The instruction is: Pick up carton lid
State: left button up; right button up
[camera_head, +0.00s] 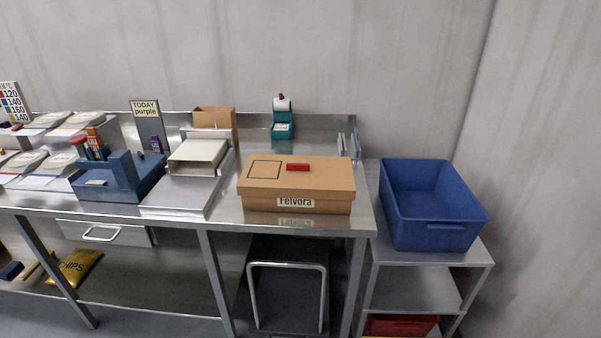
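The carton lid (325,176) is brown cardboard and sits on the carton (257,202), covering its top. The carton stands on the right part of the steel table and has a white label reading "Felvora" on its front. The lid has a red handle-like piece (298,167) near its middle and a dark square outline on its left half. Neither of my grippers shows in the head view. The inside of the carton is hidden by the lid.
A blue bin (437,233) stands on a lower steel stand at the right. A grey-white device (197,155) is left of the carton, with a blue holder (120,187) farther left. A teal dispenser (282,130) and an open brown box (214,117) stand behind.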

aim_at(263, 175)
jog(key=i+j, duration=0.15)
jog(key=j, duration=0.15)
jog(key=i+j, duration=0.15)
jog(key=j, duration=0.15)
jog(key=i+j, duration=0.2)
jog(key=j, duration=0.15)
jog(key=i+j+z, duration=0.1)
jog(key=j+z, duration=0.15)
jog(key=z, duration=0.25)
jog(key=i+j+z, duration=0.1)
jog(key=j+z, duration=0.25)
jog(key=z, duration=0.8)
